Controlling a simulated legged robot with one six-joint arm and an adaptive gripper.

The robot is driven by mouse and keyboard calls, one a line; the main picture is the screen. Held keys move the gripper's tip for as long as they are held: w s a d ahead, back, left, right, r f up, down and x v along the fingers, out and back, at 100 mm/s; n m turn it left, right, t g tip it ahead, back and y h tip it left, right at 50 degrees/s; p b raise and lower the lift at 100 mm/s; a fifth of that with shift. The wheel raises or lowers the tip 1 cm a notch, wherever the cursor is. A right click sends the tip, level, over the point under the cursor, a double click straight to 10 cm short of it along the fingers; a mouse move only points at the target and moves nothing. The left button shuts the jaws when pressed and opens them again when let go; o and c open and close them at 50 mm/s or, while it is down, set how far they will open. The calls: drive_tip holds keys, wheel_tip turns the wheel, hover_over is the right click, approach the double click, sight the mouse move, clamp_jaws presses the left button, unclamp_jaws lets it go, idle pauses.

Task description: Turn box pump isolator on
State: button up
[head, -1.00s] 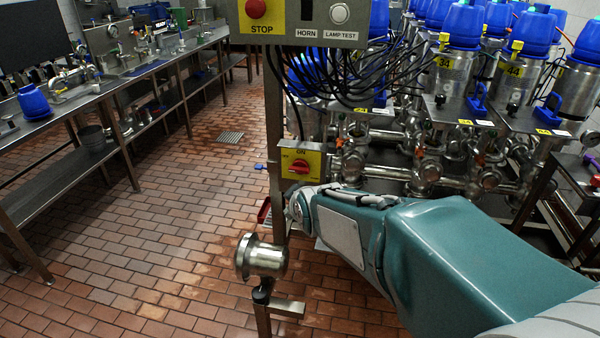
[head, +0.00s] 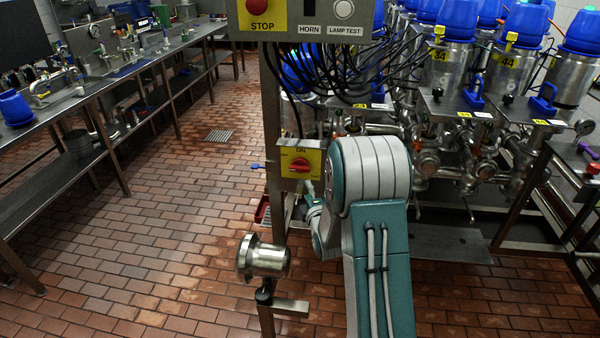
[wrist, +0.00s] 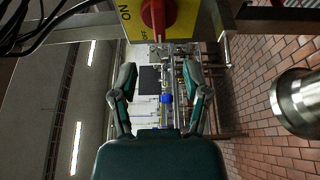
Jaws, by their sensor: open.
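The box pump isolator is a yellow plate (head: 312,158) with a red rotary knob (head: 299,165), on a post below the control panel. "ON" is printed above the knob. The knob's handle lies sideways, across from "ON". In the wrist view, turned on its side, the knob (wrist: 157,14) is at the top centre, with "ON" to its left and "OFF" beside its lower end. My gripper (wrist: 158,76) is open and empty, its fingers apart below the knob in that picture and not touching it. In the head view my arm mostly hides the gripper.
A control panel (head: 306,18) with STOP and LAMP TEST buttons is above, with black cables hanging beside it. A round steel fitting (head: 263,259) stands on a bracket in front. Blue-capped valves and pipes fill the right. Tiled floor is open to the left.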

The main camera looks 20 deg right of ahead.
sight(300, 171)
drive_tip(key=x, duration=0.9)
drive_tip(key=shift+w+d, duration=0.1)
drive_tip(key=shift+w, duration=0.5)
clamp_jaws()
